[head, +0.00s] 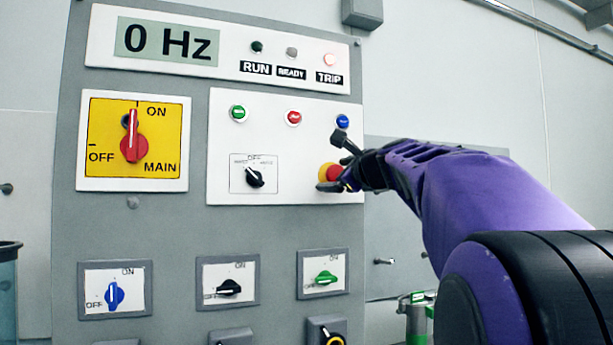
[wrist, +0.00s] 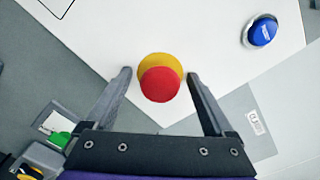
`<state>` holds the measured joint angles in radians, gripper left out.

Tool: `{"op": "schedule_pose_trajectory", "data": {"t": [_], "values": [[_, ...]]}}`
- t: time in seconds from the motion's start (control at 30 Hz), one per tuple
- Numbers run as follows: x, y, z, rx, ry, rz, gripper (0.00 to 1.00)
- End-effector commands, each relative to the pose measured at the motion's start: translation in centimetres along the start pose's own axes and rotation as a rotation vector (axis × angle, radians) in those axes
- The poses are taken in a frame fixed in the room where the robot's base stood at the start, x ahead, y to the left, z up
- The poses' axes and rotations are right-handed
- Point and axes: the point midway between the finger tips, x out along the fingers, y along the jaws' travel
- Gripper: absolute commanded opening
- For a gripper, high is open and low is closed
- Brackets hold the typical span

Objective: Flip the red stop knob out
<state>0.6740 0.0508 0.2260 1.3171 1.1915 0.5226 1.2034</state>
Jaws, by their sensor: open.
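The red stop knob (head: 334,172) sits on a yellow base at the right side of the white button plate, partly hidden by my gripper in the head view. In the wrist view the red knob (wrist: 160,85) is seen almost face on, with the yellow base (wrist: 155,61) showing behind its upper edge. My gripper (wrist: 158,74) is open, with one finger on each side of the knob. Gaps show between the fingers and the knob in the wrist view. In the head view my gripper (head: 335,162) reaches in from the right.
A blue button (head: 342,121) is just above, with red (head: 293,117) and green (head: 238,113) buttons to its left. A black selector (head: 255,179) is left of the knob. The yellow main switch (head: 134,142) points to ON.

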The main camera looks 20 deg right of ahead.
Motion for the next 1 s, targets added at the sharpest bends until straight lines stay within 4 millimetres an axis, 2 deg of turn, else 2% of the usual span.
{"op": "schedule_pose_trajectory", "data": {"t": [0.2, 0.23, 0.7, 1.0], "values": [[-0.01, -0.01, 0.01, 0.0, 0.0, 0.0, 0.88], [-0.01, 0.0, 0.01, 0.0, 0.0, 0.0, 0.84], [0.0, 0.01, 0.0, 0.0, 0.0, 0.0, 0.0], [-0.04, 0.03, -0.01, 0.0, 0.0, 0.0, 0.0]]}}
